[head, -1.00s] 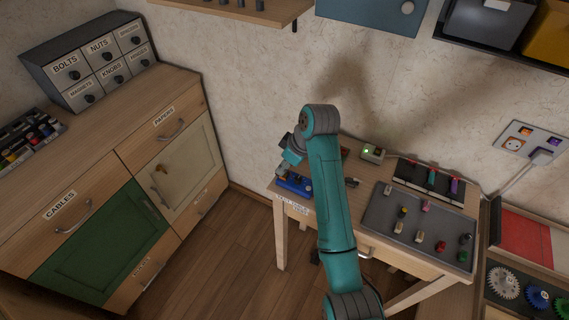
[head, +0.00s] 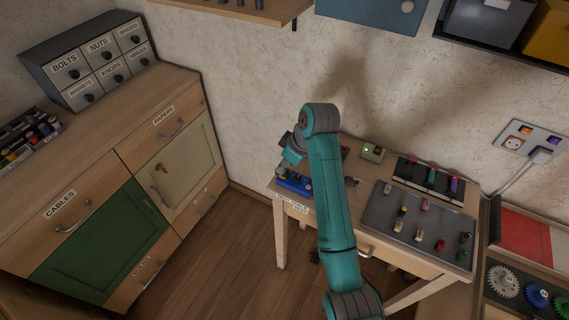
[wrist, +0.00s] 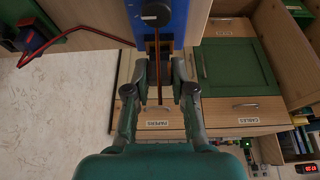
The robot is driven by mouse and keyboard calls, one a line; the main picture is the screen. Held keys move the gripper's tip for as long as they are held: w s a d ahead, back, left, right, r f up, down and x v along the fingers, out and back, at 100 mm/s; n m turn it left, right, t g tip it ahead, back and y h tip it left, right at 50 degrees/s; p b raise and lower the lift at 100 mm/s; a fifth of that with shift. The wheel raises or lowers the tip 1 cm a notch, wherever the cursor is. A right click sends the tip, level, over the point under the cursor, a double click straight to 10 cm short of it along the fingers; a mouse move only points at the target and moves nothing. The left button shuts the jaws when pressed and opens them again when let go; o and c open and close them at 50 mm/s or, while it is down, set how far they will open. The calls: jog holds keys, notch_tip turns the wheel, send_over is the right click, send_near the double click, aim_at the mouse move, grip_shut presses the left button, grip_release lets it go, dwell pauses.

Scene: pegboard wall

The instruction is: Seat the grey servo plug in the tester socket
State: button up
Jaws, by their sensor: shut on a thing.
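The blue tester (head: 295,183) stands at the left end of the small wooden table. In the wrist view its blue body (wrist: 178,22) is at the top, with a round black knob and a dark slot below it. My gripper (wrist: 162,68) is shut on the grey servo plug (wrist: 159,74), close in front of that slot. The plug is dark and small between the fingertips, and a thin lead runs down from it. I cannot tell whether the plug is inside the socket. In the head view my gripper (head: 291,160) is just above the tester, and the plug is hidden.
A dark tray (head: 400,245) with several small coloured plugs lies on the table right of my arm. A small box with a green light (head: 373,151) and a black rack (head: 430,181) stand behind. A cabinet (head: 110,210) stands left, with clear floor between.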

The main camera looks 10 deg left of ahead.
jog(key=shift+f, duration=0.65)
jog(key=o, duration=0.9)
jog(key=shift+r, duration=2.55)
